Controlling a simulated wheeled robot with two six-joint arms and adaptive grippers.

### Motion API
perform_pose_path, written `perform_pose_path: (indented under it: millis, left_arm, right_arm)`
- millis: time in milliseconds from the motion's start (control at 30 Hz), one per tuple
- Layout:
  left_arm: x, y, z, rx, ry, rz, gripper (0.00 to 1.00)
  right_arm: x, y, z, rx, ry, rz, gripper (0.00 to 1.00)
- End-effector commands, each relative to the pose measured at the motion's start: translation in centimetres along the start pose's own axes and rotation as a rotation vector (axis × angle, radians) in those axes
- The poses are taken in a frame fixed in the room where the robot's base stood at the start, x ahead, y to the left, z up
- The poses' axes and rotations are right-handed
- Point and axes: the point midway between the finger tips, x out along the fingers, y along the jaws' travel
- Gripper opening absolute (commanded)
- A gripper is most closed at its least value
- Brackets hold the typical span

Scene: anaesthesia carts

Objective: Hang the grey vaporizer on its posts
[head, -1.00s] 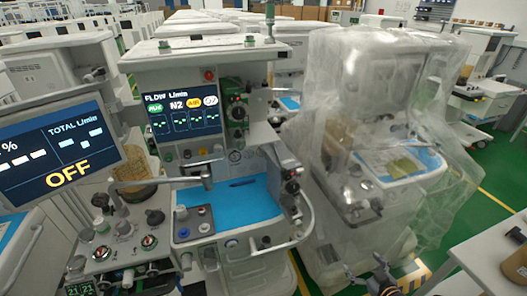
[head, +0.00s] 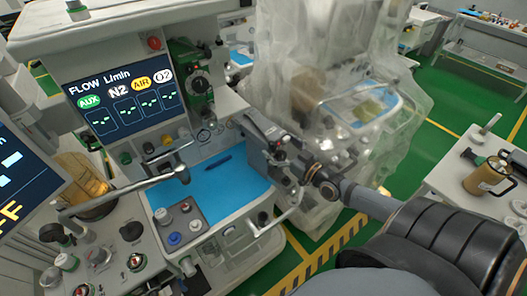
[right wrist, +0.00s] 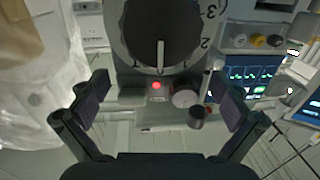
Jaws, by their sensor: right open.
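The grey vaporizer (head: 257,131) stands at the right edge of the cart's blue worktop in the head view. Its black numbered dial (right wrist: 162,30) fills the top middle of the right wrist view, with a small red light below it. My right gripper (head: 300,172) reaches in from the right, close to the vaporizer and partly overlapping it. In the right wrist view my right gripper (right wrist: 165,92) is open, its fingers spread with nothing held between them; contact cannot be told. I cannot pick out the empty posts. My left gripper is not in view.
A green vaporizer (head: 190,72) is mounted beside the flow screen (head: 126,98). A pen lies on the blue worktop (head: 222,188). A plastic-covered cart (head: 315,75) stands close behind on the right. A side table (head: 450,160) bears a gold-coloured canister (head: 487,177).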

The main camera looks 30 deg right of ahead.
Motion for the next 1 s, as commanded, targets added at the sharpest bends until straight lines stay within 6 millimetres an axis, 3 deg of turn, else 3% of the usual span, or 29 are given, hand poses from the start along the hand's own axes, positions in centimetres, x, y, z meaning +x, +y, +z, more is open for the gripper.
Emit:
perform_pose_path:
  millis: [167,267,400,667,1000]
  left_arm:
    - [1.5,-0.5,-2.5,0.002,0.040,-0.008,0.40]
    - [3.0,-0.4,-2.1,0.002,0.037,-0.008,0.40]
    - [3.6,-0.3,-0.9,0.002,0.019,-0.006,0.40]
    - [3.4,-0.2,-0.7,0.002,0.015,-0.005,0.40]
    - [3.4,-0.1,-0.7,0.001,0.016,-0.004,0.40]
  right_arm:
    - [1.5,0.0,0.7,0.001,0.006,0.002,1.00]
    - [3.3,0.0,1.3,0.002,0.006,0.003,1.00]
    - [4.9,0.0,0.8,0.001,0.002,0.002,1.00]
    - [5.2,0.0,0.6,0.000,-0.001,0.001,0.99]
    - [5.2,0.0,0.6,0.000,-0.001,0.001,0.52]
